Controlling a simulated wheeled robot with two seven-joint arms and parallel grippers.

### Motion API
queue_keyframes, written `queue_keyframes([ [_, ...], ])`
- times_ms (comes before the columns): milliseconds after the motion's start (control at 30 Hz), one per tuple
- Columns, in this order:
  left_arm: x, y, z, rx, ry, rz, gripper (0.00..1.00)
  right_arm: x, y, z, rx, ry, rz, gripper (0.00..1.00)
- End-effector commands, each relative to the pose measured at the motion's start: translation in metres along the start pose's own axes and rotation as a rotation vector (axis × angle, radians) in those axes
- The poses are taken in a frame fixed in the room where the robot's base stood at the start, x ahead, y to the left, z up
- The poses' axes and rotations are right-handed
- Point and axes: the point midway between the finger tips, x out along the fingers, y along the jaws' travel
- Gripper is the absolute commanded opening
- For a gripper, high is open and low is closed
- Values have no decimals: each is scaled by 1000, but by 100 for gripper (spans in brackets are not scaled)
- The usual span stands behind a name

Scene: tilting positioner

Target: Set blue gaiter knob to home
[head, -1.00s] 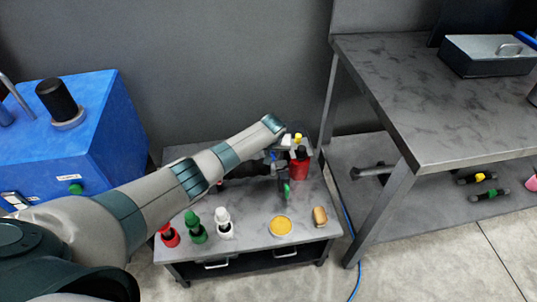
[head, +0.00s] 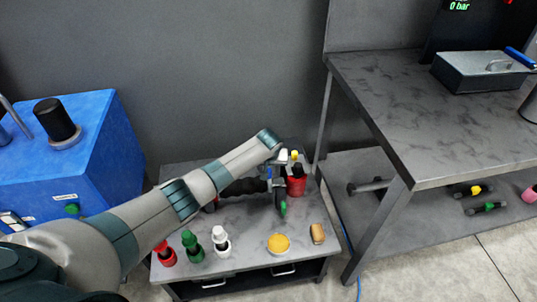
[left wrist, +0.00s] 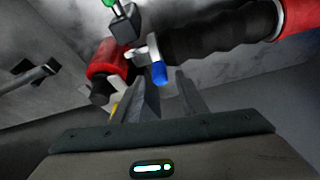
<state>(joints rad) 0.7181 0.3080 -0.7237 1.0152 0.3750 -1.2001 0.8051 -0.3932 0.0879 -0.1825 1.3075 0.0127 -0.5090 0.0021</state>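The blue knob (left wrist: 159,73) is a small rounded blue tip on a pale lever beside a black ribbed gaiter (left wrist: 215,35) with a red end. In the head view the blue knob (head: 269,172) is a small blue spot near the black gaiter (head: 243,187), partly behind my left arm. My left gripper (left wrist: 166,82) is open, its two dark fingers pointing at the knob. The knob appears at or just beyond the gap between the fingertips; I cannot tell whether they touch. My right gripper is not in view.
A green-tipped lever (head: 283,208) and a red cylinder (head: 296,185) stand close to the knob. Red, green (head: 192,245) and white (head: 221,240) knobs, a yellow disc (head: 279,244) and a brown block (head: 317,233) are at the low table's front. A workbench (head: 430,125) stands right.

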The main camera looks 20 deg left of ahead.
Motion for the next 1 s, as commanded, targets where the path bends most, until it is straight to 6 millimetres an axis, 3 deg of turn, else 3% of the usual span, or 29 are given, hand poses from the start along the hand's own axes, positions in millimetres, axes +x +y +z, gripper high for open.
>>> queue_keyframes([
  [200,-34,0,-1,0,2,2,39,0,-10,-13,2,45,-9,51],
  [700,-120,0,0,0,2,1,39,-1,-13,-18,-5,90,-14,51],
  [1000,-146,0,0,0,1,0,39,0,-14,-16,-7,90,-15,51],
])
